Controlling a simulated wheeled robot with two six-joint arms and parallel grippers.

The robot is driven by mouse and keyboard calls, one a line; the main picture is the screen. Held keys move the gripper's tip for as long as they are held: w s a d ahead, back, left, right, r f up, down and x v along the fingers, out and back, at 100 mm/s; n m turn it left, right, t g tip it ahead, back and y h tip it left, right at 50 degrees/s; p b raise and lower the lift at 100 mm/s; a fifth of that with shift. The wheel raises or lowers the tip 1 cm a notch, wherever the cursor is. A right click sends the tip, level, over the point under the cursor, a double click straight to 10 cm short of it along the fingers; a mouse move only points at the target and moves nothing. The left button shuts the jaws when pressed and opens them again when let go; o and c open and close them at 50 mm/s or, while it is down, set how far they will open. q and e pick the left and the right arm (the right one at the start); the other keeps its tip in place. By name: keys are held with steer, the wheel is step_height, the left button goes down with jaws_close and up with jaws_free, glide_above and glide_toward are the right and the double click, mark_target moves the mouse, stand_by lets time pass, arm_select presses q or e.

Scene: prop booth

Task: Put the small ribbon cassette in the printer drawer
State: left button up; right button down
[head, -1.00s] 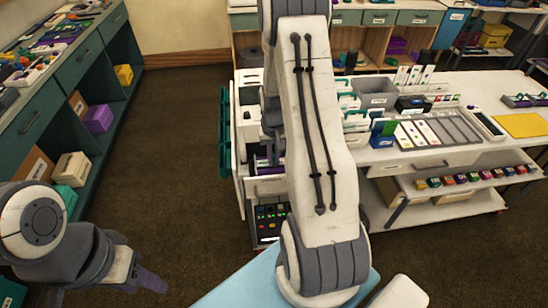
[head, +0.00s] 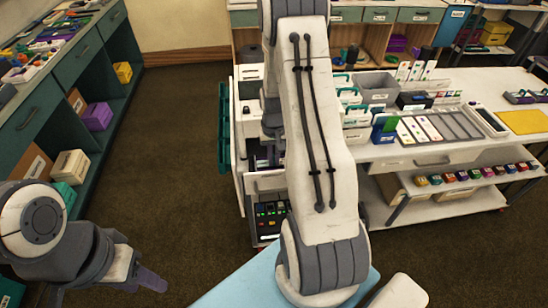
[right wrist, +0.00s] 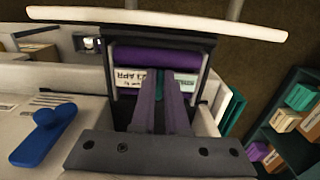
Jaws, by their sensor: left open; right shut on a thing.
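The ribbon cassette (right wrist: 155,58), with a purple roll and a white printed label, shows in the right wrist view inside a dark frame. My right gripper (right wrist: 165,75) is shut on it, its purple fingers reaching over the label; the exact contact is partly hidden. The dark frame looks like the printer drawer (right wrist: 205,62); I cannot tell whether the cassette rests on its floor. In the head view the white printer (head: 250,90) stands at the desk's left end, and my right arm hides the right gripper. My left gripper (head: 150,281) is open and empty at lower left, over the floor.
A blue object (right wrist: 45,130) lies on the white surface left of the frame. The white desk (head: 470,85) holds bins, cards and a yellow sheet (head: 525,122). A green shelf unit (head: 75,90) stands at left. The brown floor (head: 175,150) between them is clear.

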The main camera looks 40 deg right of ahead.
stand_by(0.3)
steer(key=c, duration=0.8)
jaws_free()
steer(key=shift+c, duration=0.2)
step_height(320, 180, up, 10)
steer(key=b, duration=0.1)
steer(key=shift+r+b, duration=0.2)
steer(key=shift+b, duration=0.1)
